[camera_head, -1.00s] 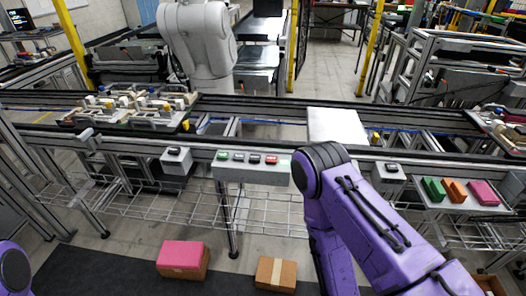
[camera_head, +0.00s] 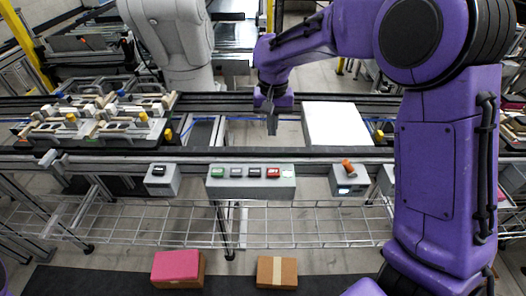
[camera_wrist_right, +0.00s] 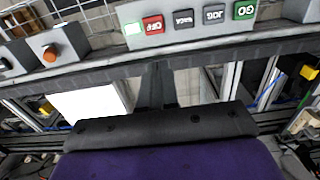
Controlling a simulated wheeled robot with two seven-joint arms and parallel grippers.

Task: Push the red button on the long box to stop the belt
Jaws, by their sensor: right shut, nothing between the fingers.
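The long grey box (camera_head: 250,187) is fixed to the front rail of the belt, left of centre in the head view. Its red button (camera_head: 273,172) is near its right end, after a green and two dark buttons. In the wrist view, upside down, the red button (camera_wrist_right: 153,25) reads OFF. My right gripper (camera_head: 272,128) is shut and empty, pointing down beyond the box, above the belt line and apart from the button. Its dark fingers (camera_wrist_right: 154,82) show in the wrist view, below the red button in the picture. My left gripper is out of view.
A small box with a dark button (camera_head: 160,180) is left of the long box. Another with an orange knob (camera_head: 348,167) is right. A white panel (camera_head: 336,124) lies on the belt line. A fixture pallet (camera_head: 95,115) stands left. Pink (camera_head: 178,266) and brown (camera_head: 277,271) boxes are below.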

